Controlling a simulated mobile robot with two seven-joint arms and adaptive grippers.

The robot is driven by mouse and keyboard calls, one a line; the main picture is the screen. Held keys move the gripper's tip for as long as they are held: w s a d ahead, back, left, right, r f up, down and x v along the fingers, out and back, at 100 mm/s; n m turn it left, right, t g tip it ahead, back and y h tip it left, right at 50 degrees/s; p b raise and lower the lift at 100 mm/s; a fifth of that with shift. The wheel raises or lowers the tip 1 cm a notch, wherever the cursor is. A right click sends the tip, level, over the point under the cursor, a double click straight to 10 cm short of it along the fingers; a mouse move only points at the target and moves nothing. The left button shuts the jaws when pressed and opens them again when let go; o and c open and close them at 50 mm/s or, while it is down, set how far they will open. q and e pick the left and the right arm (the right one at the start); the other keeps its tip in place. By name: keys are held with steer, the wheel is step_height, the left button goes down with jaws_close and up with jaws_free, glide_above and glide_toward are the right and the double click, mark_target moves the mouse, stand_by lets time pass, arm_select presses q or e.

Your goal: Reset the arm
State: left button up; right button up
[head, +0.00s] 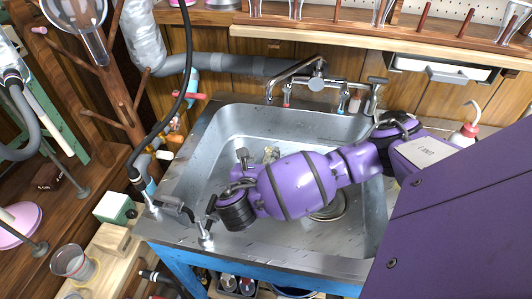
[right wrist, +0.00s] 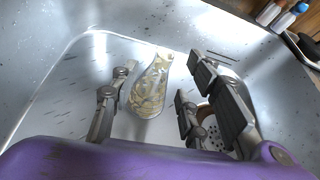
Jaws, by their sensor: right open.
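My right arm reaches in from the right over the metal sink (head: 228,138), and its purple links cover much of the basin. Part of my right gripper (head: 243,158) shows beyond the wrist, low in the basin; the rest is hidden by the arm. In the right wrist view the right gripper (right wrist: 156,78) is open, with its fingers spread to either side of a clear glass vessel (right wrist: 148,92) with yellowish residue. I cannot tell whether any finger touches it. In the head view only a small part of this glass (head: 271,153) shows above the arm. My left gripper is not in view.
A faucet (head: 316,82) stands at the sink's back edge. A perforated drain strainer (right wrist: 212,130) lies by the right fingers. A black hose (head: 165,115) hangs at the sink's left. A wooden rack (head: 122,75) and glass beaker (head: 72,262) stand farther left.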

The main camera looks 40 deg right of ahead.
steer(key=shift+v, duration=2.05)
